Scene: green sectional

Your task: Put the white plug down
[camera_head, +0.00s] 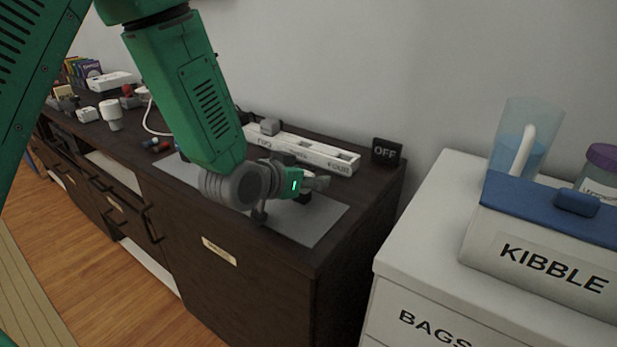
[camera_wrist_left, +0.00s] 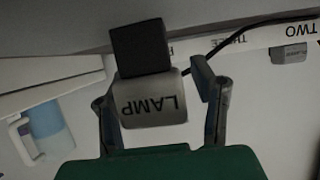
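The white plug (camera_wrist_left: 153,100), marked LAMP, sits between the two fingers of my left gripper (camera_wrist_left: 158,105) in the left wrist view, with a finger on each side. A black cord runs from beside it to the upper right. In the head view my left gripper (camera_head: 318,182) is over the grey mat (camera_head: 322,222), in front of the white power strip (camera_head: 318,153). The plug is hard to make out there. My right gripper is not in view.
A black OFF block (camera_head: 387,151) stands by the strip's right end. Another plug (camera_head: 270,126) is at the strip. The dark cabinet's right edge is close by. A white cabinet with a KIBBLE box (camera_head: 500,232) and a blue pitcher (camera_head: 512,130) stands to the right.

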